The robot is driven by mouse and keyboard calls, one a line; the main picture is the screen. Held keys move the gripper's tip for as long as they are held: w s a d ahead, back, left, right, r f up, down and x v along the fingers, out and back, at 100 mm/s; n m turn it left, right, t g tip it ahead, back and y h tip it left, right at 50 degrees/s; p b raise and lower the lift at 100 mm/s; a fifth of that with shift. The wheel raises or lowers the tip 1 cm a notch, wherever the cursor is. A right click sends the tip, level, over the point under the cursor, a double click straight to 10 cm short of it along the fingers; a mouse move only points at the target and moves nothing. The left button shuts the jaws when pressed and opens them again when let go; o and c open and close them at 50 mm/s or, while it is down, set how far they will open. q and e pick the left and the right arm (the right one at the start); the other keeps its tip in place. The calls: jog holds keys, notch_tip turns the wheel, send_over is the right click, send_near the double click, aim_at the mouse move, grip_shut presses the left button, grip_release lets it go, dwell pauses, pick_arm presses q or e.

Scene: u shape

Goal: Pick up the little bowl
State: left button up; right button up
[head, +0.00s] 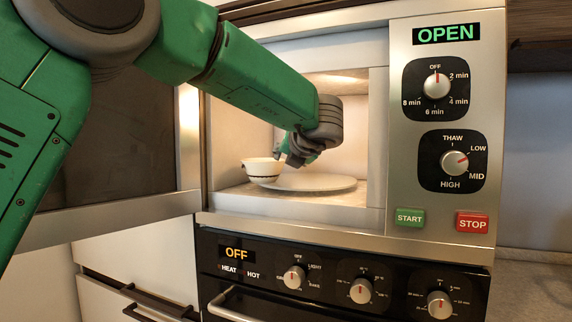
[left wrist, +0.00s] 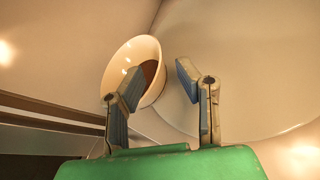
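The little bowl (head: 262,170) is white with a dark line near its rim. It sits inside the open microwave, at the left edge of a round white plate (head: 318,182). In the left wrist view the bowl (left wrist: 146,58) shows a brown patch inside, and the plate (left wrist: 240,60) fills the right side. My left gripper (head: 290,158) reaches into the microwave, close to the bowl's right side. Its fingers (left wrist: 158,80) are open and apart. One finger overlaps the bowl and the other is over the plate; contact is unclear. My right gripper is not in view.
The microwave door (head: 120,150) is swung open to the left. The control panel (head: 445,120), with a display reading OPEN, stands right of the cavity. An oven (head: 340,280) with a display reading OFF is below. The cavity walls leave limited room around my arm.

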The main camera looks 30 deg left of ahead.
pick_arm(q)
jog(key=v, duration=0.7)
jog(key=shift+s, duration=0.25)
